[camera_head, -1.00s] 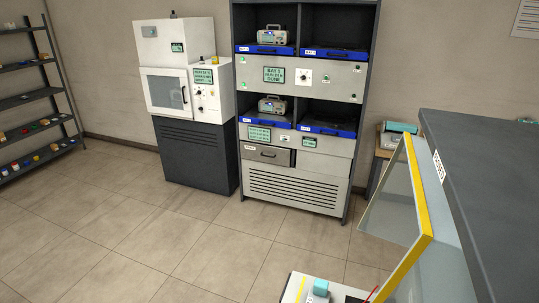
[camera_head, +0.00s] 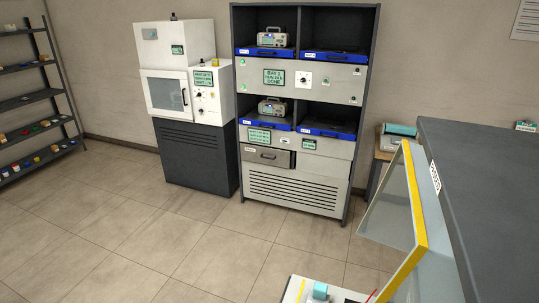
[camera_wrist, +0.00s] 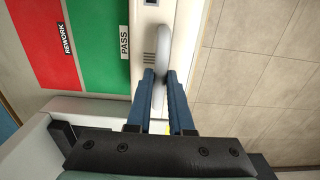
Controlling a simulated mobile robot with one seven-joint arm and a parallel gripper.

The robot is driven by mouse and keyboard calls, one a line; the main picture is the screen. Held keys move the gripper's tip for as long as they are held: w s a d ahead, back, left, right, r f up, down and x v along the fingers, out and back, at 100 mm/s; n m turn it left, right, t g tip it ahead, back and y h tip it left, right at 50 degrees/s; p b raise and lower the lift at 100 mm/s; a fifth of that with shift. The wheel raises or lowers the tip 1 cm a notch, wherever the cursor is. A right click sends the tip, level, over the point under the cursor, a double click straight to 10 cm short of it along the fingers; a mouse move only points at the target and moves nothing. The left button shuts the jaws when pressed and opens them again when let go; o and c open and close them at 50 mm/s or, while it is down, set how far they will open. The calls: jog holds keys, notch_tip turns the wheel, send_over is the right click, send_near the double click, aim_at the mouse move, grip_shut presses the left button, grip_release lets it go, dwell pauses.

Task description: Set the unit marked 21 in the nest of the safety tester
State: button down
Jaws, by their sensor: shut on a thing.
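In the wrist view my gripper (camera_wrist: 160,82) is shut on a pale grey rounded bar (camera_wrist: 159,98), which looks like the handle of a white-bodied unit (camera_wrist: 147,38). That unit has vent slots and a dark screen, partly out of frame; no number 21 is readable. In the head view, a clear hood with a yellow edge (camera_head: 416,200) stands at the lower right and may belong to the safety tester. Its nest cannot be made out. A white surface (camera_head: 292,292) with a teal block (camera_head: 320,288) and a red strip is cut off at the bottom edge.
A rack (camera_head: 372,60) holds similar units (camera_head: 271,37) on blue trays. A white chamber cabinet (camera_head: 175,45) and a shelf of small parts (camera_head: 38,95) stand left. A dark counter (camera_head: 480,180) fills the right. The wrist view shows red REWORK (camera_wrist: 38,30) and green PASS (camera_wrist: 97,40) areas.

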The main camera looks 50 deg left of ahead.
jog(key=shift+r+p, duration=3)
jog(key=shift+r, duration=2.7)
